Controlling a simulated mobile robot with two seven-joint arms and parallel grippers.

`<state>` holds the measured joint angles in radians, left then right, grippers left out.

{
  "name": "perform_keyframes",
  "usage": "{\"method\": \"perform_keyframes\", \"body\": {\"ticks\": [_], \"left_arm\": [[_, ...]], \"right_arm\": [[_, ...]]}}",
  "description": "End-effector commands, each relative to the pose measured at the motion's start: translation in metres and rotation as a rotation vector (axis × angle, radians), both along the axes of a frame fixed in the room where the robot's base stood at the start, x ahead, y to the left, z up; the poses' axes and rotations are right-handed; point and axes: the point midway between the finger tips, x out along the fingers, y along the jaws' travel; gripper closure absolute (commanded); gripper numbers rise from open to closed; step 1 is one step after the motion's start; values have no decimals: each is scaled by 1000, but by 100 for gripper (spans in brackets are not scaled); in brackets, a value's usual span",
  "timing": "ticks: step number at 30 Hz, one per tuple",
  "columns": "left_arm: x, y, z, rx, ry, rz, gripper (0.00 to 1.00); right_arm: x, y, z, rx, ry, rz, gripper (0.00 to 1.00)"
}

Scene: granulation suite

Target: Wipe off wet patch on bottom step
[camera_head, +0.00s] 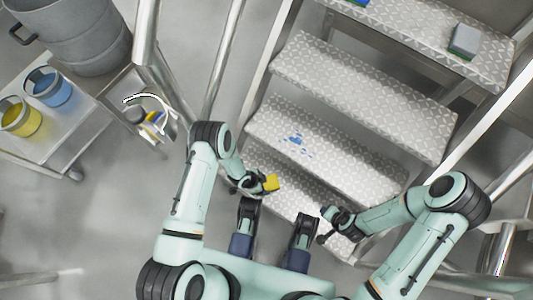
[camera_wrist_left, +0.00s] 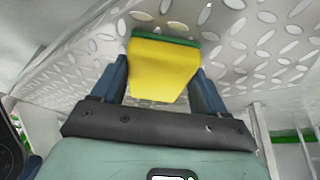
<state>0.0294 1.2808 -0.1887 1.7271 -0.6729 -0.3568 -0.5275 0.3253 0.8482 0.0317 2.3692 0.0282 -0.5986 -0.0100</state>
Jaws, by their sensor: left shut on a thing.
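My left gripper (camera_head: 262,184) is shut on a yellow sponge (camera_head: 271,183) over the lowest visible step (camera_head: 292,193). In the left wrist view the sponge (camera_wrist_left: 162,72) sits between both fingers, its green layer facing the tread plate; I cannot tell whether it touches. A blue wet patch (camera_head: 297,142) of scattered spots lies on the tread just above that lowest step (camera_head: 345,157), left of its middle. No blue spots show on the visible part of the lowest step, partly hidden by my arms. My right gripper (camera_head: 328,225) is by the lowest step's right part; its jaws are too small to read.
Higher treads (camera_head: 360,92) rise toward the back, with a grey-and-green block (camera_head: 464,41) on the top one. Metal rails flank the stairs. At left a steel table (camera_head: 60,150) bears a yellow bucket (camera_head: 20,118) and a blue bucket (camera_head: 48,88).

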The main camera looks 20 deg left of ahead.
Motion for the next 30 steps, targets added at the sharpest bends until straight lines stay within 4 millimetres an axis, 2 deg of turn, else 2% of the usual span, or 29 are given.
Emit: {"method": "perform_keyframes", "body": {"ticks": [4, 16, 30], "left_arm": [[3, 7, 0, 0, -1, 0, 51], [3, 7, 4, -1, -2, -1, 51], [3, 8, 50, -2, -3, 0, 51]], "right_arm": [[0, 0, -4, 0, 1, 0, 57], [0, 0, -1, 0, 0, 0, 57], [-2, 0, 34, 0, -9, 1, 57]]}}
